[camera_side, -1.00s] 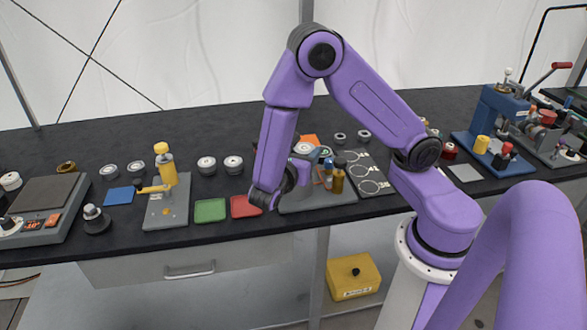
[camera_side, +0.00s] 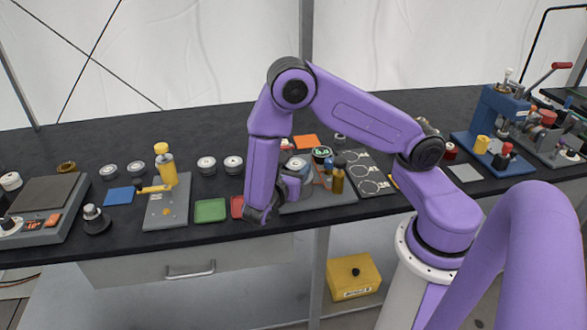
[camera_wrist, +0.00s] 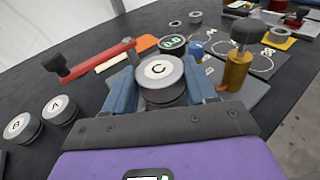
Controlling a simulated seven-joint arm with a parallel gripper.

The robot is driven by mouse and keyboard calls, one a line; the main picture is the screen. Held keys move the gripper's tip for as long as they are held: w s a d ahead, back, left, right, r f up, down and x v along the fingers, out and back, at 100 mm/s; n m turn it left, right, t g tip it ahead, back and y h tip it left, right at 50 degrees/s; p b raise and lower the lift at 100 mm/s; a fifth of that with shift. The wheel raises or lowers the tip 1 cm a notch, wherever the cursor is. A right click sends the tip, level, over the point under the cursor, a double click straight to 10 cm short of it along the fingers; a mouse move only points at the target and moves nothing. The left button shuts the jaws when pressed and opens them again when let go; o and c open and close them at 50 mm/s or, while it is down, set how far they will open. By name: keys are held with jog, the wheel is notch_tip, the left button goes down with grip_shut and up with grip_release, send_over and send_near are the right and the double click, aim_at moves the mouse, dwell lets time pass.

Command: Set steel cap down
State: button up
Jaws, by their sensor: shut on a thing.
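The steel cap (camera_wrist: 160,72), a round metal piece with a pale top marked C, is upright between the two blue fingers of my gripper (camera_wrist: 162,88) in the wrist view. The fingers are shut on its sides. In the side view the cap (camera_side: 298,163) shows as a small pale disc over the grey fixture plate (camera_side: 318,202), beside my forearm. My forearm and hand hide most of the gripper there. The cap's underside is hidden, so I cannot tell whether it touches anything below.
A red lever with a black knob (camera_wrist: 100,57) stands left of the cap; a brass post with a black top (camera_wrist: 240,60) stands close right. A round green-lit display (camera_wrist: 172,43) lies behind. Caps marked A (camera_wrist: 60,108) and B (camera_wrist: 22,127) stand left.

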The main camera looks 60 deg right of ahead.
jog(key=shift+f, duration=0.1)
jog(key=o, duration=1.3)
jog(key=shift+c, duration=0.2)
jog(key=shift+f, duration=0.1)
jog(key=v, duration=1.7)
jog(key=s+d+r+m+g+y, duration=0.1)
jog(key=s+d+r+m+y, duration=0.1)
jog(key=s+y, duration=0.5)
jog(key=s+d+r+m+g+y, duration=0.2)
jog(key=s+r+m+y, duration=0.3)
jog(key=s+y, duration=0.3)
jog(key=shift+s+d+r+y, duration=0.3)
jog(key=shift+s+d, duration=0.45)
jog(key=shift+s, duration=0.05)
jog(key=shift+o, duration=0.4)
jog(key=shift+s+r+m+y, duration=0.15)
jog(key=shift+s+m+y, duration=0.15)
jog(key=shift+s+y, duration=0.15)
